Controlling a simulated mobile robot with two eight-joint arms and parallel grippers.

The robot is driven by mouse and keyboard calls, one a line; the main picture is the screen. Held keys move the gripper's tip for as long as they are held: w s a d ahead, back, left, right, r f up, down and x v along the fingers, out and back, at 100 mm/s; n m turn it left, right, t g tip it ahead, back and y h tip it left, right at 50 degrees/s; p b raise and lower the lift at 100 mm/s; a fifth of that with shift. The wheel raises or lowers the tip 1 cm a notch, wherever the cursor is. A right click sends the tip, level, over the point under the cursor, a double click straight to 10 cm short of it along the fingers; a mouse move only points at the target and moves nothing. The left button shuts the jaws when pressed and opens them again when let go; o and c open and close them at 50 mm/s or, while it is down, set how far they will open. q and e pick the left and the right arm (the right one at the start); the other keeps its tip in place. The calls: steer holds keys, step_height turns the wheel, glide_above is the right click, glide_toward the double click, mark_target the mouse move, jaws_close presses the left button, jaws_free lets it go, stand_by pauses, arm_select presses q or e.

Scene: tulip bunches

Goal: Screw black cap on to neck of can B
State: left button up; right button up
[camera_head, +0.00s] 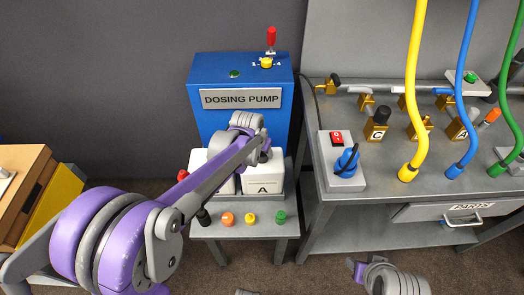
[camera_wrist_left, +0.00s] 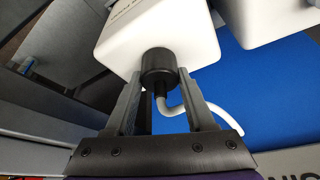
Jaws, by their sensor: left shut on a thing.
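Two white cans stand side by side in front of the pump. The right can (camera_head: 262,187) reads A on its front. The left can (camera_head: 228,186) is partly hidden by my left arm, and I cannot read a label on it. My left gripper (camera_head: 263,151) is at the top of the right can. In the left wrist view my left gripper (camera_wrist_left: 160,98) has its fingers on both sides of a black cap (camera_wrist_left: 158,66), which sits against the white can's neck. A white curved tube (camera_wrist_left: 191,108) comes from the cap. My right gripper's fingers are not visible.
The blue dosing pump (camera_head: 212,71) stands behind the cans. Black (camera_head: 203,217), orange (camera_head: 227,218), yellow (camera_head: 251,218) and green (camera_head: 280,216) pieces line the stand's front. The grey workbench (camera_head: 372,195) with valves and hoses is at right.

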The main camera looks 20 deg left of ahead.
arm_select(q)
steer(key=n+y, duration=0.1)
steer(key=n, duration=0.3)
steer(key=shift+d+y, duration=0.1)
steer(key=shift+y, duration=0.2)
steer(key=n+y, duration=0.1)
steer(key=n, duration=0.4)
steer(key=shift+r+g+y+p, duration=0.1)
steer(key=shift+g+y+p, duration=0.25)
steer(key=shift+g+y, duration=0.05)
steer(key=n+g+y, duration=0.1)
steer(key=n, duration=0.2)
steer(key=shift+r+n+p, duration=0.1)
steer(key=shift+n+p, duration=0.2)
steer(key=shift+n, duration=0.1)
steer(key=shift+n+g, duration=0.3)
steer(key=shift+n, duration=0.4)
